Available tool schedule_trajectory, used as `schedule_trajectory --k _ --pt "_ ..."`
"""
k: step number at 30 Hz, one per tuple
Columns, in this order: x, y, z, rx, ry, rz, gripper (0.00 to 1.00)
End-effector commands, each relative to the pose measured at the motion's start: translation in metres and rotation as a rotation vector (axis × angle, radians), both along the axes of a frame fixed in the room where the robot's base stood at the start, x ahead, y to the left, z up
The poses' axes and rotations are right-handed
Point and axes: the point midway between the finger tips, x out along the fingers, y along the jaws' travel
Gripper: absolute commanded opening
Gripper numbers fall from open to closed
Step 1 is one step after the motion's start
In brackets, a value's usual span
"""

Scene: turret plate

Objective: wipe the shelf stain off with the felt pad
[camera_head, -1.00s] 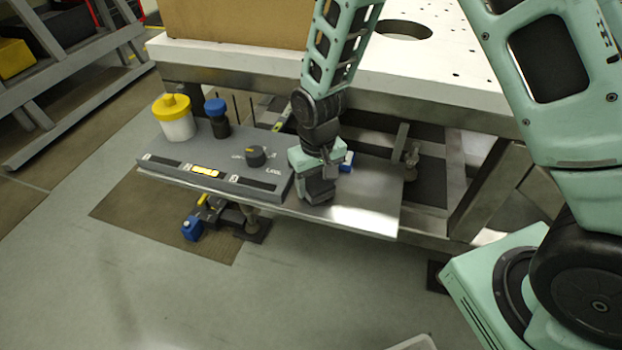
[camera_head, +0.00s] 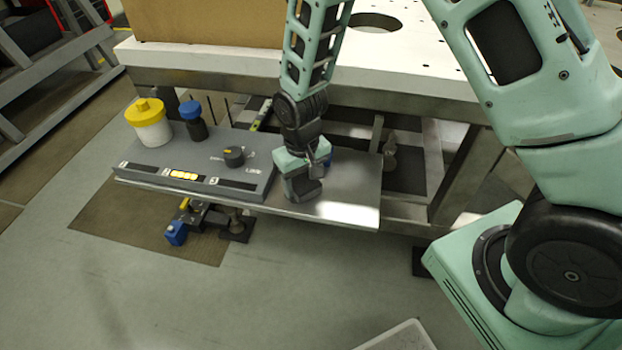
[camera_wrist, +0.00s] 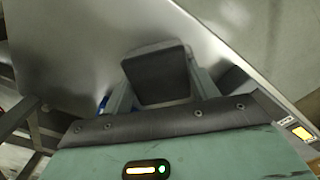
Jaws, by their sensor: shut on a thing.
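The felt pad (camera_head: 303,190) is a dark grey block held at the end of my gripper (camera_head: 303,178). In the wrist view the pad (camera_wrist: 157,75) sits between the two fingers of my gripper (camera_wrist: 158,92), which is shut on it. The pad is low over the bare metal shelf (camera_head: 350,203), right of the grey console. It looks at or very near the shelf surface; I cannot tell whether it touches. The shelf (camera_wrist: 70,45) also fills much of the wrist view. I cannot make out a stain on it; the gripper and pad hide part of the surface.
A grey console (camera_head: 205,160) with a dark knob (camera_head: 234,156) and lit label stands just left of my gripper. A yellow-lidded jar (camera_head: 150,122) and a blue-capped bottle (camera_head: 193,120) stand behind on it. The perforated table (camera_head: 400,65) overhangs behind.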

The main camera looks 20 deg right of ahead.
Motion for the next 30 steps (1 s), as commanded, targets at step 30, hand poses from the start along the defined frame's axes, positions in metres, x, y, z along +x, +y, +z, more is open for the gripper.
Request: schedule_trajectory --k 30 --pt "0.030 0.045 0.007 0.010 -0.011 0.005 0.23"
